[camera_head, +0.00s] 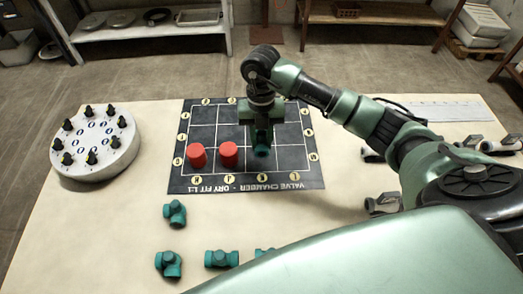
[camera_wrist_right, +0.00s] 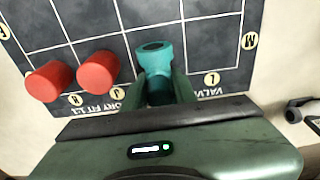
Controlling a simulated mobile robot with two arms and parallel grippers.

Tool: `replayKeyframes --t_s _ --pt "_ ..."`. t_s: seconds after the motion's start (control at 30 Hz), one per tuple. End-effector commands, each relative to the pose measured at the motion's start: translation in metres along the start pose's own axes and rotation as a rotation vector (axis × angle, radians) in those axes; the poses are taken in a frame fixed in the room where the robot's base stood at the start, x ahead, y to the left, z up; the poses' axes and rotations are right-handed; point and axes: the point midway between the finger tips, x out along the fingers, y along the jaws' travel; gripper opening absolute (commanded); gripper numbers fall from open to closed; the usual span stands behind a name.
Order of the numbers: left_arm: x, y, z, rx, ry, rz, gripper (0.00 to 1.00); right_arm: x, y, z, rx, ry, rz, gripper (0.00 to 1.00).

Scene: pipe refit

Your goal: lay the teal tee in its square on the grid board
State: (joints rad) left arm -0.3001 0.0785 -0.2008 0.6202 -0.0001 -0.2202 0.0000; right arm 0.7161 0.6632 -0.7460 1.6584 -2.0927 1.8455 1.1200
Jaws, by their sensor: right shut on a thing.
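My right gripper (camera_head: 259,128) is shut on a teal fitting, taken to be the tee, over the right half of the dark grid board (camera_head: 178,178). One round open end of this teal tee (camera_head: 262,151) shows below the gripper. In the right wrist view, the tee (camera_wrist_right: 154,56) stands out between the two green fingers (camera_wrist_right: 158,90). The fingers hide the rest of its shape. I cannot tell whether it touches the board. My left gripper is not in view.
Two red cylinders (camera_head: 197,155) (camera_head: 229,154) stand side by side on the board, left of the gripper. Several teal fittings (camera_head: 174,213) (camera_head: 221,258) lie on the table in front. A round white unit with black knobs (camera_head: 97,142) stands at left. Metal fittings (camera_head: 383,205) lie at right.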

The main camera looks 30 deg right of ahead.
Motion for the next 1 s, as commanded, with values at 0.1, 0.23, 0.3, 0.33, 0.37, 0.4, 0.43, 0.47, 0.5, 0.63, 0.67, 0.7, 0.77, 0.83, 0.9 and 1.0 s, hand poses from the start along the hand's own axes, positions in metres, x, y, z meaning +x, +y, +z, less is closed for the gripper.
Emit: replayKeyframes --t_s 0.1,0.23,0.3,0.33,0.37,0.4,0.43,0.47,0.5,0.63,0.67,0.7,0.77,0.83,0.9,1.0 --pt "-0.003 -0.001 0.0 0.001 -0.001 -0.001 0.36 0.014 0.0 0.002 0.001 0.001 0.001 0.0" --pt "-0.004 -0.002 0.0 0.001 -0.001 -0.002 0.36 0.022 0.0 0.003 -0.001 0.0 0.0 0.0" --pt "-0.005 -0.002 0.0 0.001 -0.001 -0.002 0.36 0.028 0.0 0.003 0.0 0.001 0.0 0.0" --pt "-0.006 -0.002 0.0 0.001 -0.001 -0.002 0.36 0.032 0.0 0.003 0.0 0.002 0.0 0.0" --pt "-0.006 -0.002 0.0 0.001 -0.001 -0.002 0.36 0.037 0.0 0.004 0.0 0.003 -0.001 0.0" --pt "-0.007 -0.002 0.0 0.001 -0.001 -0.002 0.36 0.043 0.0 0.004 0.001 0.003 0.0 0.0" --pt "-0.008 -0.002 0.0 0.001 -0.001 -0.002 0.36 0.048 0.0 0.005 0.001 0.003 -0.001 0.0" --pt "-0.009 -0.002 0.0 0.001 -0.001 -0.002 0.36 0.052 0.0 0.006 0.0 0.003 0.0 0.0" --pt "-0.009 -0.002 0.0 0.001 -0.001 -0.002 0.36 0.057 0.0 0.006 0.0 0.002 0.0 0.0" --pt "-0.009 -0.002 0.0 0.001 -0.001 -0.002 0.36 0.061 0.0 0.008 -0.001 -0.001 0.0 0.0" --pt "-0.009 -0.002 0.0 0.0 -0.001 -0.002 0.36 0.061 0.0 0.008 -0.001 -0.002 0.0 0.0" --pt "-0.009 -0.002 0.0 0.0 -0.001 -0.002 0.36 0.061 0.0 0.008 -0.001 -0.002 0.0 0.0" --pt "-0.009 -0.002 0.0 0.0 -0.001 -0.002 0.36 0.061 0.0 0.008 -0.001 -0.001 0.0 0.0" --pt "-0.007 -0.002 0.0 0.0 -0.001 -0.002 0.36 0.063 0.0 0.008 -0.001 -0.001 0.0 0.0" --pt "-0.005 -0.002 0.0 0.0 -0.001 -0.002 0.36 0.065 0.0 0.008 -0.001 -0.001 0.0 0.0" --pt "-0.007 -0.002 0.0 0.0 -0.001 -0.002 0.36 0.064 0.0 0.008 -0.001 -0.001 0.0 0.49"
